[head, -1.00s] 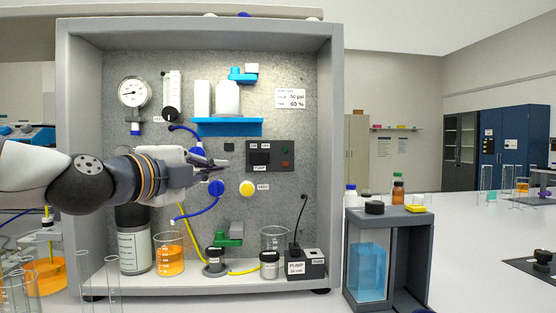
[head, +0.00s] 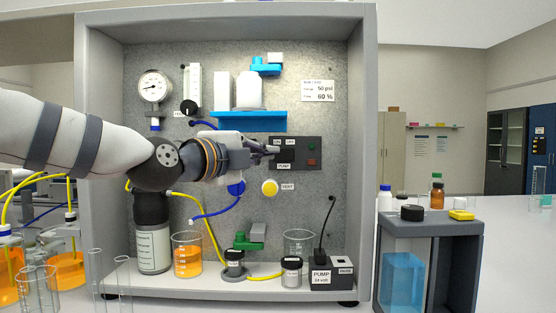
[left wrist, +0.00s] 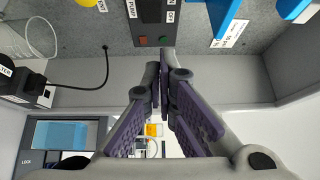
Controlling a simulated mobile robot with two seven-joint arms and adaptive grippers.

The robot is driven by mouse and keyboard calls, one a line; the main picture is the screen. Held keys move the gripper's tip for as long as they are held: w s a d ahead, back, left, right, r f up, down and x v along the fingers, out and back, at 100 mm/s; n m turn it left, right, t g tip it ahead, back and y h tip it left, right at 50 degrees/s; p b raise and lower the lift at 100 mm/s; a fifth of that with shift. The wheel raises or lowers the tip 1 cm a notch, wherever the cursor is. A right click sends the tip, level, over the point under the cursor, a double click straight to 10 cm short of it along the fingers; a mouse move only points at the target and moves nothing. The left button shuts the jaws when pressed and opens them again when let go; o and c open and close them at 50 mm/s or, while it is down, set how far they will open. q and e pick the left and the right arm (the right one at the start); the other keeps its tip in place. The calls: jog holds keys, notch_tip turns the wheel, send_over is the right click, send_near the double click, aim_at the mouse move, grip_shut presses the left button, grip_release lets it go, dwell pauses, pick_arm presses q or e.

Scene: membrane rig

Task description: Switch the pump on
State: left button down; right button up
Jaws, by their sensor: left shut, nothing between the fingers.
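The pump panel (head: 308,153) is a dark plate on the rig's back wall, with ON and OFF labels above a black switch, a PUMP label below it, and a red and a green lamp at its right. The gripper partly covers the switch in the head view. In the left wrist view the panel (left wrist: 153,24) shows turned, with the dark switch (left wrist: 150,11) at the top edge. My left gripper (head: 274,150) is shut and empty, its tips in front of the panel's left part. It also shows in the left wrist view (left wrist: 166,62). I cannot tell whether it touches. My right gripper is not in view.
A blue shelf (head: 236,122) with white containers sits above the panel. The yellow vent knob (head: 269,188) is below. A pump box (head: 330,276) and an orange-filled beaker (head: 187,257) stand on the rig floor. The rig's right side wall (head: 362,150) borders the space.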

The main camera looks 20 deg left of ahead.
pick_arm(q)
jog(key=b, duration=0.2)
send_near(290, 156)
jog(key=w+d+f, duration=0.1)
jog(key=w+d, duration=0.1)
jog(key=d, duration=0.1)
jog(key=shift+w+a+r, duration=0.35)
jog(key=shift+w+a, duration=0.1)
jog(key=shift+w, duration=0.15)
jog(key=shift+w+a+r, duration=0.3)
jog(key=shift+w+a, duration=0.1)
jog(key=shift+w, duration=0.15)
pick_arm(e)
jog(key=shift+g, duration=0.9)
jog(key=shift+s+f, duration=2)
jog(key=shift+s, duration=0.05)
